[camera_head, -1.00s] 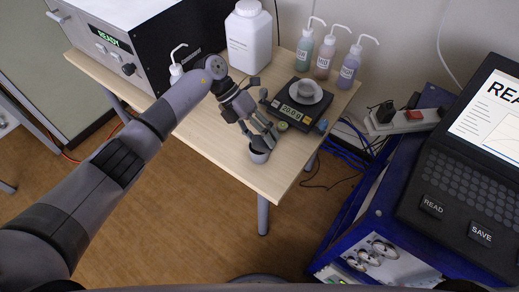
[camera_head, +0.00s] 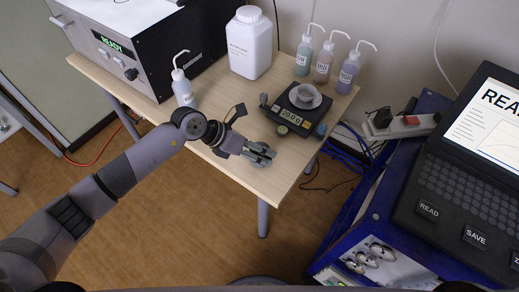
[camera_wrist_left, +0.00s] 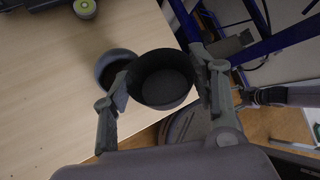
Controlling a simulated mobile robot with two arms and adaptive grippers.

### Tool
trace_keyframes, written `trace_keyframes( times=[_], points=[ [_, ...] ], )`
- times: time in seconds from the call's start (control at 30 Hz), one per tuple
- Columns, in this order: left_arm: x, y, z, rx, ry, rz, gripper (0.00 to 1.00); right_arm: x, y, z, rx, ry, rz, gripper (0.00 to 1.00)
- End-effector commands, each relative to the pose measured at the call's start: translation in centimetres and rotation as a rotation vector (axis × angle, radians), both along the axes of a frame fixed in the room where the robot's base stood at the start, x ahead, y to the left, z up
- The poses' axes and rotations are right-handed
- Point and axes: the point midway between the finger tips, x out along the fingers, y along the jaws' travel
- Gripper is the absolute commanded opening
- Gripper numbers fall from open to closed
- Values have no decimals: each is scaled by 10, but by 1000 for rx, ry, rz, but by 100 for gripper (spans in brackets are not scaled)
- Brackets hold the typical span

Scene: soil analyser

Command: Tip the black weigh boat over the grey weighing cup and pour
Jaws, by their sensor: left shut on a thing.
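My left gripper (camera_head: 262,153) is over the near corner of the table. The left wrist view shows its fingers (camera_wrist_left: 160,95) shut on a dark round vessel, which I take for the black weigh boat (camera_wrist_left: 165,98); its open mouth faces the camera. Just left of and behind it is a second rounded dark-grey vessel (camera_wrist_left: 104,68), partly covered by the held one. I cannot tell whether they touch. I cannot tell which of these is the weighing cup. My right gripper is not in view.
A wash bottle (camera_head: 184,93) stands left of my gripper by the black analyser (camera_head: 150,50). A white jar (camera_head: 249,45) and three wash bottles (camera_head: 323,62) line the back. The table (camera_head: 225,110) is bare between jar and gripper. A blue cart (camera_head: 350,235) stands right.

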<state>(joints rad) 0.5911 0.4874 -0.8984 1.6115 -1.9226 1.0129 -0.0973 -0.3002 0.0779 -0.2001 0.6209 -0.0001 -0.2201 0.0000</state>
Motion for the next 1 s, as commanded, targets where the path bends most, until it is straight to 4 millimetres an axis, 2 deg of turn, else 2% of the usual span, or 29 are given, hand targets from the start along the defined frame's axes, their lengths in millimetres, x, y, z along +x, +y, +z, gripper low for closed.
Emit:
trace_keyframes(
  times=[0.03,0.1,0.33,0.37,0.57,0.9,1.0],
  points=[
    [-3,1,-11,-19,-66,-2,36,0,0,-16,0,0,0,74],
    [-5,1,-14,-47,-160,-1,36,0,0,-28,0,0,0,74],
    [-6,1,-6,-127,-427,1,36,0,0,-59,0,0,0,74],
    [-5,1,3,-128,-429,2,36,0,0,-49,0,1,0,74],
    [-4,1,4,-125,-423,1,36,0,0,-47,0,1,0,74],
    [-4,1,32,-125,-421,1,36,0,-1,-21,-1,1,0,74],
    [-4,1,34,-125,-420,1,36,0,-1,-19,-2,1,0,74]
  ],
)
